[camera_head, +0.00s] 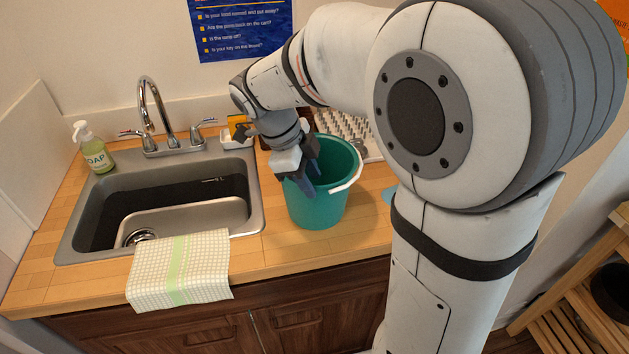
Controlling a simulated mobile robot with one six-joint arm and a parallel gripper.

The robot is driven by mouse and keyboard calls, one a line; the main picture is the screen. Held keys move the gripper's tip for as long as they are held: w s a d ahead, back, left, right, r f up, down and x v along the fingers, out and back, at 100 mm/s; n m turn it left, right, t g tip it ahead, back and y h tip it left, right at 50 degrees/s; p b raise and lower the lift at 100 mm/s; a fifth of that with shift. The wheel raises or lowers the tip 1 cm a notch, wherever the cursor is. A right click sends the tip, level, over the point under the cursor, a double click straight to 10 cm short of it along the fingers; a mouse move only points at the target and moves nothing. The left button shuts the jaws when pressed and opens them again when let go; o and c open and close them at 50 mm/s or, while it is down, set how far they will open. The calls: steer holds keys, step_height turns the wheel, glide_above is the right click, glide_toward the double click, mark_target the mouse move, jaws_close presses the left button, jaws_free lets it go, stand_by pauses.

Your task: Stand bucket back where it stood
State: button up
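The teal bucket (325,203) is upright on the wooden counter, to the right of the sink, or very close above it; I cannot tell which. Its white handle (349,178) hangs over the right side of the rim. My gripper (304,183) points down at the left part of the bucket's rim, with dark fingers over the rim and partly inside the opening. Whether the fingers pinch the wall is not clear from this view.
The sink (250,205) with its faucet (158,120) lies left of the bucket. A soap bottle (95,150) stands behind it at left. A checked towel (180,270) hangs over the front edge. Bare counter (280,245) shows in front.

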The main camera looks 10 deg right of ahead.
steer(key=v, duration=1)
steer(key=s+d+f+n+t+y, duration=0.1)
steer(key=s+d+f+n+y, duration=0.1)
steer(key=s+d+f+n, duration=0.2)
steer(key=s+d+f+n+t+y, duration=0.2)
steer(key=s+d+f+n, duration=0.2)
steer(key=s+n, duration=0.6)
step_height(320, 180, down, 2)
steer(key=n, duration=0.9)
